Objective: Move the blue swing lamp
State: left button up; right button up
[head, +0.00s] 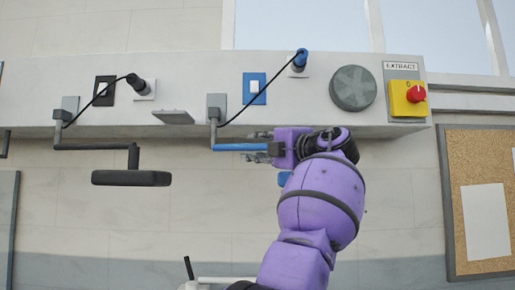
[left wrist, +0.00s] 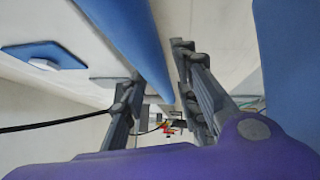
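The blue swing lamp hangs below the wall ledge, with its blue arm (head: 235,147) running right from a grey bracket (head: 216,106). A bit of its blue head (head: 284,178) shows below my left gripper (head: 263,147); the rest is hidden behind the gripper and my purple arm. In the left wrist view the blue bar (left wrist: 135,45) passes between the two fingers of the left gripper (left wrist: 158,75). The fingers are apart, with a gap visible on the bar's right side. A large blue surface (left wrist: 285,60) at the right seems to be the lamp head. My right gripper is not in view.
A black swing lamp (head: 130,178) hangs to the left. Above are a blue switch (head: 254,88), a blue plug (head: 299,61) with a black cable, a round grey disc (head: 353,88) and a yellow EXTRACT box (head: 408,98) with a red knob. A corkboard (head: 480,165) hangs right.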

pick_arm(q)
jog(key=shift+f, duration=0.1)
jog(key=v, duration=1.2)
dwell(0.4)
